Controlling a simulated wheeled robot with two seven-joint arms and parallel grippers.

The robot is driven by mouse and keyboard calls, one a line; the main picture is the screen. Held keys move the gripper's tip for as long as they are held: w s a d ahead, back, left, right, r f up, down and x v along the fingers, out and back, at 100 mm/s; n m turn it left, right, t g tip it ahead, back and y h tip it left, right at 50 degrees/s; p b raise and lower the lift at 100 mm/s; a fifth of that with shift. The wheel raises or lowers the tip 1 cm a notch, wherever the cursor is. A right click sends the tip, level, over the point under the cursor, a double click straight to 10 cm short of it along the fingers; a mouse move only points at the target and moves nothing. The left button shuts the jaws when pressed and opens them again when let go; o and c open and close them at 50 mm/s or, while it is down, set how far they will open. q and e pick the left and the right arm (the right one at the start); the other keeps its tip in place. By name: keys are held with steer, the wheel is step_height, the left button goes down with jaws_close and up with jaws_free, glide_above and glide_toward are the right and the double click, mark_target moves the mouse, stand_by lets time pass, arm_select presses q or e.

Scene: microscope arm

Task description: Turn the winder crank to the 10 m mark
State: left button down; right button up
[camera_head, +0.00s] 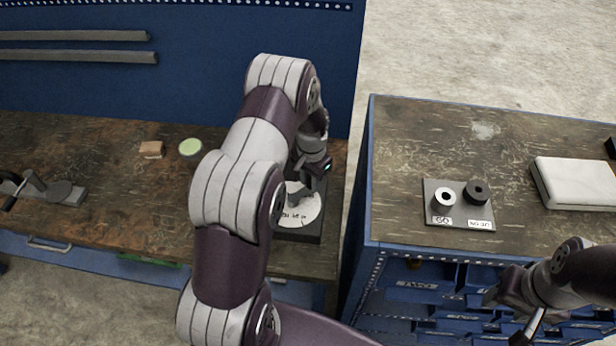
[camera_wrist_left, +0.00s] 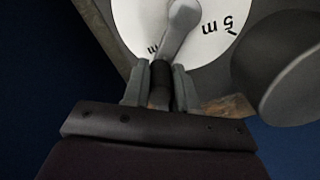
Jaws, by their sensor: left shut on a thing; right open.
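The winder's white dial (camera_head: 300,212) with dark printed marks sits on a dark base at the right end of the left bench, partly hidden by my left arm. My left gripper (camera_head: 303,184) is over the dial. In the left wrist view, my left gripper (camera_wrist_left: 160,88) is shut on the dark crank handle (camera_wrist_left: 160,72), at the end of the grey crank arm (camera_wrist_left: 181,28). The dial (camera_wrist_left: 140,12) shows "5 m" right of the crank arm; another mark is partly covered, its number unreadable. My right gripper (camera_head: 512,312) is open and empty in front of the right cabinet.
A grey cylinder (camera_wrist_left: 290,68) stands beside the dial. The left bench holds a small wooden block (camera_head: 151,149), a pale green disc (camera_head: 190,147) and a dark metal tool (camera_head: 62,192). The right cabinet carries a plate with two rings (camera_head: 443,199) and a white case (camera_head: 575,184).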

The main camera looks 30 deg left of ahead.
arm_select(q)
steer(key=shift+d+r+m, duration=0.2)
steer(key=shift+m, duration=0.3)
steer(key=shift+w+r, duration=0.15)
steer(key=shift+r, duration=0.05)
steer(key=c, duration=0.9)
jaws_free()
steer(key=shift+s+d, duration=0.1)
steer(key=shift+s, duration=0.15)
steer(key=shift+w+r, duration=0.1)
steer(key=shift+r, duration=0.1)
steer(key=shift+r+b, duration=1.45)
steer(key=shift+r, duration=4.75)
